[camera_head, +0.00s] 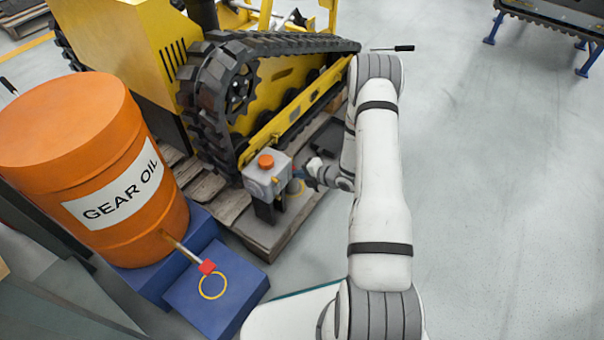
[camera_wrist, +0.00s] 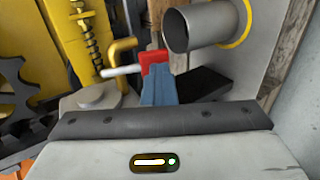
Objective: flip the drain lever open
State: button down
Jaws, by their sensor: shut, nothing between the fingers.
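In the wrist view a red block (camera_wrist: 154,58) with a pale rod (camera_wrist: 122,71) pointing left looks like the drain lever. It sits beside the open end of a grey pipe (camera_wrist: 189,30). My gripper (camera_wrist: 158,84) has its blue fingers together, with nothing between them, just in front of the red block. I cannot tell whether they touch it. In the head view my gripper (camera_head: 312,176) is low beside a grey box (camera_head: 266,180) with an orange cap (camera_head: 266,161). The lever is not clear there.
A yellow tracked carrier (camera_head: 290,85) stands close behind on a wooden pallet (camera_head: 262,235). An orange gear oil drum (camera_head: 80,150), with a red-handled tap (camera_head: 207,267), stands on a blue base (camera_head: 215,290) at left.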

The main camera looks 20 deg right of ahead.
jog(key=f+p+v, duration=0.1)
jog(key=p+v, duration=0.3)
jog(key=v, duration=1)
jog(key=shift+s+d, duration=0.35)
jog(key=shift+d, duration=0.05)
